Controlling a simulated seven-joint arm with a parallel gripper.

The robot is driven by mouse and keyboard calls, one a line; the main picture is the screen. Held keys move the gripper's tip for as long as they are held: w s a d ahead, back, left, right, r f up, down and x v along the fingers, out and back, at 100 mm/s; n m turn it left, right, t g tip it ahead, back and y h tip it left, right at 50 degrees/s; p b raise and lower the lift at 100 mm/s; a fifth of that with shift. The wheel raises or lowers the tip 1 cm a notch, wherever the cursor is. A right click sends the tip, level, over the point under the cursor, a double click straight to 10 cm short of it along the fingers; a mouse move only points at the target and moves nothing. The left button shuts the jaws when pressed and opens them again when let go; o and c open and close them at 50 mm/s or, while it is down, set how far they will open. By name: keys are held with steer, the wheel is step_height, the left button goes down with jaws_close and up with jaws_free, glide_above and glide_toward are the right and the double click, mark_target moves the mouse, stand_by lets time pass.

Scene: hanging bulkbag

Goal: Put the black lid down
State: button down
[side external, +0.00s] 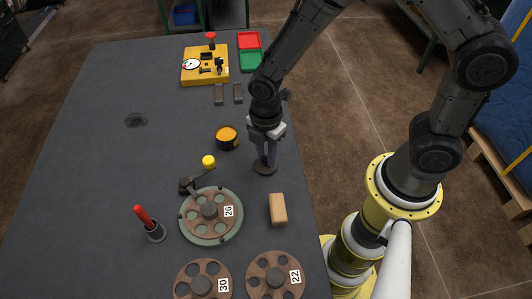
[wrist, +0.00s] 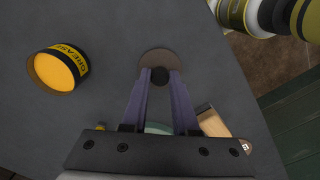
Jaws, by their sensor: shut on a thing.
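The black lid (side external: 265,169) is a dark, flat, round disc with a small knob, near the table's right edge. My gripper (side external: 266,158) points down and is shut on the lid's knob. In the wrist view the fingertips (wrist: 160,76) pinch the knob, and the disc of the lid (wrist: 157,58) spreads out beyond them. The lid is level and at or very close to the table top; I cannot tell if it touches. The open grease tin (side external: 227,138), with orange grease inside, stands left of the lid; it also shows in the wrist view (wrist: 57,70).
A wooden block (side external: 278,209) and a green round plate with wheel 26 (side external: 210,214) are nearer the front. Wheels 30 (side external: 203,281) and 22 (side external: 276,276) lie at the front. A red-handled tool (side external: 149,223) stands left. The yellow gauge fixture (side external: 205,66) is at the back. The table's left-centre is mostly clear.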

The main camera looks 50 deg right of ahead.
mark_target(266, 158)
steer(key=shift+f, duration=0.1)
steer(key=c, duration=0.7)
jaws_free()
step_height(266, 158, up, 12)
steer(key=s+d+r+m+t, duration=0.2)
steer(key=s+d+r+m, duration=0.1)
steer(key=m, duration=0.3)
steer(key=s+d+r+m+t, duration=0.1)
steer(key=s+d+r+m, duration=0.3)
steer(key=s+r+m, duration=0.1)
steer(key=s+d+r+m+t, duration=0.2)
steer(key=s+d+r+m, duration=0.2)
steer(key=s+m, duration=0.2)
steer(key=shift+d+r+m+t, duration=0.15)
steer(key=shift+m+t, duration=0.15)
steer(key=shift+m, duration=0.2)
